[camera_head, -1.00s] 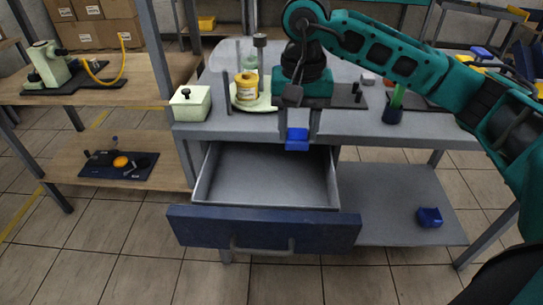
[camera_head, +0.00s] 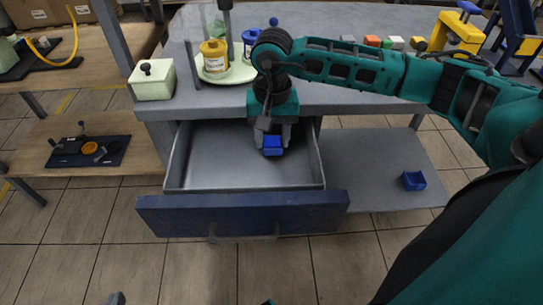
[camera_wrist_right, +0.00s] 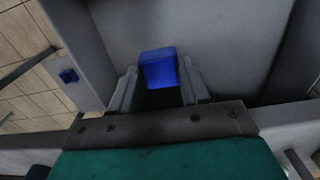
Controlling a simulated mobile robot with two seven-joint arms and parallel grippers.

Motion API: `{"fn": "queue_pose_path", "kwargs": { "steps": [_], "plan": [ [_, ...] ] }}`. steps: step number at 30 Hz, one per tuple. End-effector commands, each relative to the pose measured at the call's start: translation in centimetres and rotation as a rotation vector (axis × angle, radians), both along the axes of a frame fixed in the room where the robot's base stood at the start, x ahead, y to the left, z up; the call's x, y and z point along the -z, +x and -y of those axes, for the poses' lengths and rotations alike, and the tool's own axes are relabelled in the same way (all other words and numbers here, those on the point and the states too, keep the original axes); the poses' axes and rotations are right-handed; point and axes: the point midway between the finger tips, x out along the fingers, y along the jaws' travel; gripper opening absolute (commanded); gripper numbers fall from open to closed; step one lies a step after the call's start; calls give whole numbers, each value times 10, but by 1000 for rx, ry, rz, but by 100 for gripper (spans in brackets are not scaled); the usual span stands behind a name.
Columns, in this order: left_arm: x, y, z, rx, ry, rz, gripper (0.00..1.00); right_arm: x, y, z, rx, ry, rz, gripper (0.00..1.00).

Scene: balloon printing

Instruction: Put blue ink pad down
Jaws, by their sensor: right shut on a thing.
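The blue ink pad (camera_head: 272,146) is a small blue block between the fingers of my right gripper (camera_head: 271,133). My right gripper is shut on it and holds it inside the open drawer (camera_head: 242,214), toward the back right. In the right wrist view the pad (camera_wrist_right: 158,70) sits between the two grey fingers (camera_wrist_right: 158,88), over the grey drawer floor (camera_wrist_right: 215,40). I cannot tell whether the pad touches the floor. My left gripper (camera_head: 117,298) barely shows at the bottom edge; its fingers cannot be made out.
The drawer otherwise looks empty. A blue open box (camera_head: 413,180) lies on the lower shelf (camera_head: 375,190) at right. Above the drawer, the grey tabletop (camera_head: 350,97) holds a pale lidded box (camera_head: 152,80), a yellow-labelled jar (camera_head: 214,58) and a blue-labelled jar (camera_head: 251,42).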

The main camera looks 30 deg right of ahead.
Motion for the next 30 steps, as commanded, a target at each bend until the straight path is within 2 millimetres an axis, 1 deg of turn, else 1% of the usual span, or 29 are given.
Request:
{"fn": "queue_pose_path", "kwargs": {
  "steps": [1, 3, 8, 10, 15, 18, 23, 27, 28, 30],
  "plan": [
    [2, 0, 0, 0, 0, 0, 0, 10, -1, 0, 0, 0, -2, 24],
    [3, 0, 0, 0, 0, 0, 0, 17, 0, 0, -1, 0, 0, 24],
    [4, 0, 0, 1, -1, 0, 0, 26, 0, 0, -1, 1, 1, 24],
    [6, 0, 0, 1, -1, 0, 0, 34, 0, 0, -1, 0, -1, 24],
    [11, -1, 0, 1, 0, -1, 0, 61, 0, 0, 0, 1, -1, 24],
    [11, -1, 0, 1, 0, -2, 0, 65, 0, 0, 0, 0, 1, 24],
    [10, -1, 0, 1, 0, -2, 0, 64, 0, 0, -1, 0, 1, 24],
    [15, -1, 0, 1, 0, -1, 0, 68, 0, 0, -1, 0, 1, 24],
    [14, -1, 0, 1, 0, -2, 0, 68, 0, 0, -1, 0, 1, 47],
    [13, -1, 0, 1, 0, -2, 0, 67, 0, 0, -1, 0, 1, 54]
  ]
}}
